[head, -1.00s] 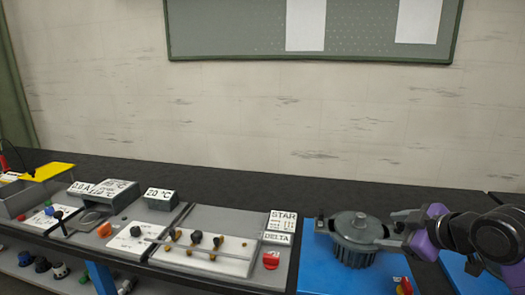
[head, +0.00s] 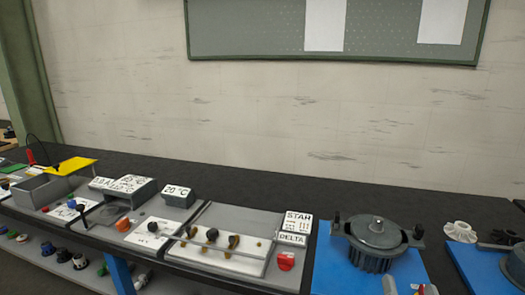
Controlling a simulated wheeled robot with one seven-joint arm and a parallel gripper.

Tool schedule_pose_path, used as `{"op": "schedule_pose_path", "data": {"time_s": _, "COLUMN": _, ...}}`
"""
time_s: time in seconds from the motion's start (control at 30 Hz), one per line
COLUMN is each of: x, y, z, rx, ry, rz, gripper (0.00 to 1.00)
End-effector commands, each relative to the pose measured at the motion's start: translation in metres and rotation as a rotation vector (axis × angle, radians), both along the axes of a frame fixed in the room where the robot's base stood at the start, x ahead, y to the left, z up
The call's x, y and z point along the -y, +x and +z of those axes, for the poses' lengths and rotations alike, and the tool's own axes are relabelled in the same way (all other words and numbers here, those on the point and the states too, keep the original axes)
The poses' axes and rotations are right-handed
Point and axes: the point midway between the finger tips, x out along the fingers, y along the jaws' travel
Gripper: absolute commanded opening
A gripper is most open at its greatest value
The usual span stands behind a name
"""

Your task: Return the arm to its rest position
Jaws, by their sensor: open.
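My gripper and arm are not in view in the head picture. A dark grey round housing (head: 375,236) with a ribbed body and two black knobs on its rim stands on a blue mat (head: 332,270) at the right. Nothing is touching its top. A grey upright piece (head: 389,286) shows at the bottom edge in front of it, cut off by the frame; I cannot tell what it is.
A long dark bench (head: 140,155) carries a sloped grey panel (head: 240,215) with knobs and a red button (head: 286,261). A white gear (head: 460,229) and dark parts lie at the far right. A yellow plate (head: 72,165) is at the left.

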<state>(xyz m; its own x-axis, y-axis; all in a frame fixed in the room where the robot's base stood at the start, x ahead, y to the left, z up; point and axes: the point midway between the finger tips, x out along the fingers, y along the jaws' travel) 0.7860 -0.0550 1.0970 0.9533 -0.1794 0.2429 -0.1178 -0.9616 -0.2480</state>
Motion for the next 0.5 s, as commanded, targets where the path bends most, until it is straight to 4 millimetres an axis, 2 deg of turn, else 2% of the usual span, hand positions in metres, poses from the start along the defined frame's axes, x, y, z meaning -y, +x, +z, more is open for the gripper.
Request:
{"op": "schedule_pose_path", "data": {"time_s": 0.03, "x": -0.005, "y": -0.018, "z": -0.012, "rx": -0.012, "ry": 0.016, "rz": -0.013, "gripper": 0.65}}
{"op": "schedule_pose_path", "data": {"time_s": 0.13, "x": -0.009, "y": -0.054, "z": -0.028, "rx": -0.028, "ry": 0.026, "rz": -0.041, "gripper": 0.65}}
{"op": "schedule_pose_path", "data": {"time_s": 0.5, "x": -0.03, "y": -0.184, "z": -0.074, "rx": -0.178, "ry": -0.055, "rz": -0.045, "gripper": 0.65}}
